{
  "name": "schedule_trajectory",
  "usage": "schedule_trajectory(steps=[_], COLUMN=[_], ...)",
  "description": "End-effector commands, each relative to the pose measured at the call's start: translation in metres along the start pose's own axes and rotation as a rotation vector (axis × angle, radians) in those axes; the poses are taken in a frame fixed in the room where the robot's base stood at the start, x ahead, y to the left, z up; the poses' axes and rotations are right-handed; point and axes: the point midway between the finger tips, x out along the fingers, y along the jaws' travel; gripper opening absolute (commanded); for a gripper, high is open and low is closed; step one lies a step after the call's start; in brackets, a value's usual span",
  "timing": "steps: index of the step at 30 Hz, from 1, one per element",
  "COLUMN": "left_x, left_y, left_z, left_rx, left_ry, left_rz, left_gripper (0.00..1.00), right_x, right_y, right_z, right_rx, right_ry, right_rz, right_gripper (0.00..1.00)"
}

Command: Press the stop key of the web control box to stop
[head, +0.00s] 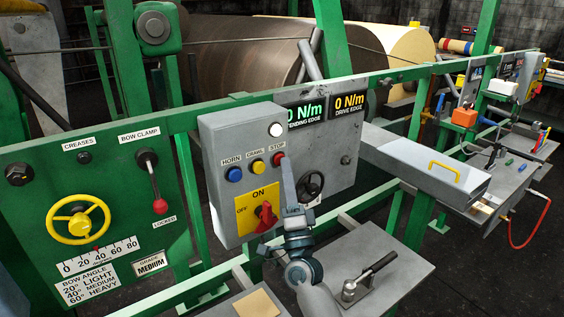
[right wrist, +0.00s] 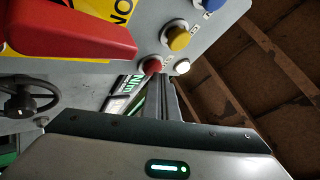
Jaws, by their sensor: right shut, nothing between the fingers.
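The grey web control box (head: 218,150) stands on the green rail, with a row of keys marked HORN, CRAWL and STOP. The red stop key (head: 279,158) is at the right end of the row, and it also shows in the right wrist view (right wrist: 152,66). My right gripper (head: 284,165) is shut and empty. Its tips are at the lower edge of the stop key and overlap it slightly in the head view. Whether they touch it, I cannot tell. My left gripper is in neither view.
Close by are the yellow crawl key (head: 258,167), the blue horn key (head: 235,174), a white lamp (head: 274,130) and a red ON/OFF switch (head: 266,214). Two displays above right read 0 N/m. A small black handwheel (head: 310,185) and a grey shelf (head: 385,285) lie right of my arm.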

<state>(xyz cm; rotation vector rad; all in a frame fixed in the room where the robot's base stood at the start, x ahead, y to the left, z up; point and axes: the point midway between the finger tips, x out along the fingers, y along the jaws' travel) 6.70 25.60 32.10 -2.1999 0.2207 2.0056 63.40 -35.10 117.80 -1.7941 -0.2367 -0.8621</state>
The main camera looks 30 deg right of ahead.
Motion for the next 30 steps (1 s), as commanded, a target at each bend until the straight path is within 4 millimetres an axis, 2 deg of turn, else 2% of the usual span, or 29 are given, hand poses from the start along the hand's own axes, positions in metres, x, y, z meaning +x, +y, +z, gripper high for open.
schedule_trajectory(steps=[16,30], left_x=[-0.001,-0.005], left_y=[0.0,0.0], left_z=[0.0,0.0], left_rx=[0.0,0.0], left_ry=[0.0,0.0], left_rz=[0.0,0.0], left_gripper=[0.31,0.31], right_x=[0.0,-0.012], right_y=[0.0,-0.009], right_z=[0.0,-0.009], right_rx=[0.0,0.0], right_ry=[-0.001,-0.001], right_rz=[0.0,0.0], right_gripper=[0.0,0.0])
